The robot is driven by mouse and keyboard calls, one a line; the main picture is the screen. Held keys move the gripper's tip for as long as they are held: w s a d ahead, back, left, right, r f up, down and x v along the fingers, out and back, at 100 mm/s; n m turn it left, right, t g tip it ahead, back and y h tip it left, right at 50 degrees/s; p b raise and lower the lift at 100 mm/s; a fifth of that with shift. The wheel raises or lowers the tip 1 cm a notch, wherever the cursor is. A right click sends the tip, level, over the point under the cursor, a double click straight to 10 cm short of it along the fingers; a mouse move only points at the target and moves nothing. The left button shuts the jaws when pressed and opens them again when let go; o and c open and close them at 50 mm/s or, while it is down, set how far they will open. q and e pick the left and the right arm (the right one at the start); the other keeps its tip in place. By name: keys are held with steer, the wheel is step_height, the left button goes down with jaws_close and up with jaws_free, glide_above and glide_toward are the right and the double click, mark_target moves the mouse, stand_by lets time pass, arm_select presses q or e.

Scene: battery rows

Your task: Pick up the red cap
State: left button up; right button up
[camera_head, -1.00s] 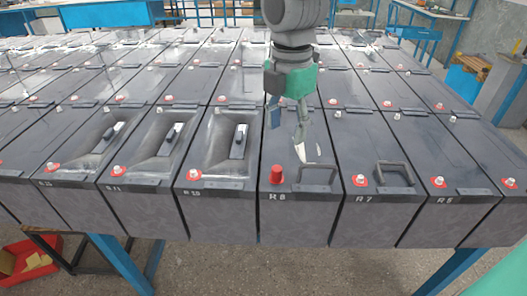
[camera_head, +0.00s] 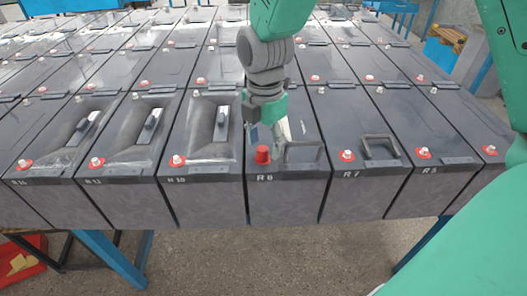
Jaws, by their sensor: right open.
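The red cap (camera_head: 263,154) stands upright at the front edge of the battery marked R8 (camera_head: 283,184), in the middle of the view. My right gripper (camera_head: 267,137) is open and empty. It points down over the same battery, just behind and above the cap, and its fingers look apart from the cap. The exact gap in depth is hard to tell. My left gripper is not in view.
Rows of dark batteries fill a blue-legged table. Neighbouring batteries carry low red-ringed terminals (camera_head: 347,155). A red bin (camera_head: 22,258) lies below at left.

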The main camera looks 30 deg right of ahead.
mark_target(263, 148)
steer(key=shift+w+a+f, duration=0.1)
steer(key=shift+a+f, duration=0.05)
steer(key=shift+f, duration=0.45)
steer(key=shift+a+f, duration=0.15)
steer(key=shift+f, duration=0.45)
steer(key=shift+d, duration=0.1)
steer(key=c, duration=0.8)
steer(key=shift+r, duration=0.1)
step_height(263, 148, up, 10)
steer(key=shift+f+p, duration=0.1)
steer(key=shift+p, duration=0.2)
steer(key=shift+o, duration=0.9)
jaws_close()
steer(key=shift+r+p, duration=0.65)
steer(key=shift+p, duration=0.3)
